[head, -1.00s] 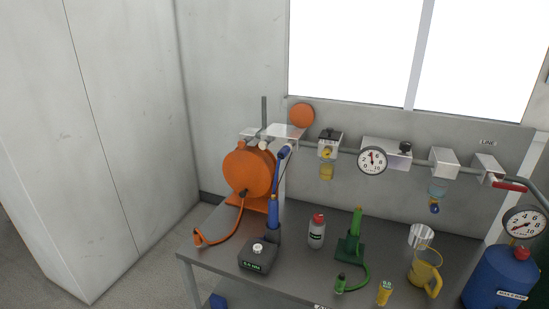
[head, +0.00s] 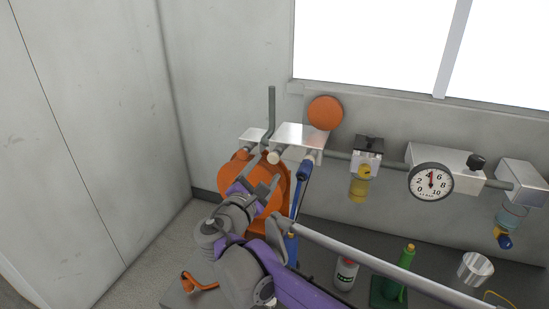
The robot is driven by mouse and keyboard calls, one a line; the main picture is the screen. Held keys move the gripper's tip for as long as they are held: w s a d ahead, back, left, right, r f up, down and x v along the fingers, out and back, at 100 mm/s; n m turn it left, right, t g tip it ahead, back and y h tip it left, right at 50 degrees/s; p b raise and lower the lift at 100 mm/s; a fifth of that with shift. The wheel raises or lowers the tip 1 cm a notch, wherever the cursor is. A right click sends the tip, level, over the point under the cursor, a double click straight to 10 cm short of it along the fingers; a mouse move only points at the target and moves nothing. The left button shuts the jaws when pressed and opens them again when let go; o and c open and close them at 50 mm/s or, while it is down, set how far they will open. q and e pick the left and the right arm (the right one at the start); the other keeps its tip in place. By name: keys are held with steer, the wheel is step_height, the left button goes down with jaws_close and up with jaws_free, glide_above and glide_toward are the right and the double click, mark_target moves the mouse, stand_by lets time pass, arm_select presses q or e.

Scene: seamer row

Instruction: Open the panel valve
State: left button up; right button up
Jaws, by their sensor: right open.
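At the left end of the wall pipe is a silver block (head: 300,134) with an upright grey lever (head: 271,108), which looks like the panel valve. The lever points straight up, and its lower end meets the block. An orange round disc (head: 325,113) sits on the wall just right of it. My right gripper (head: 262,175) is open and empty, a little below the lever and block, in front of the orange hose reel (head: 234,176). My left gripper is not in view.

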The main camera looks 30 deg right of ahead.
mark_target(272, 160)
steer(key=x, duration=0.7)
steer(key=shift+w+f, duration=0.1)
jaws_close()
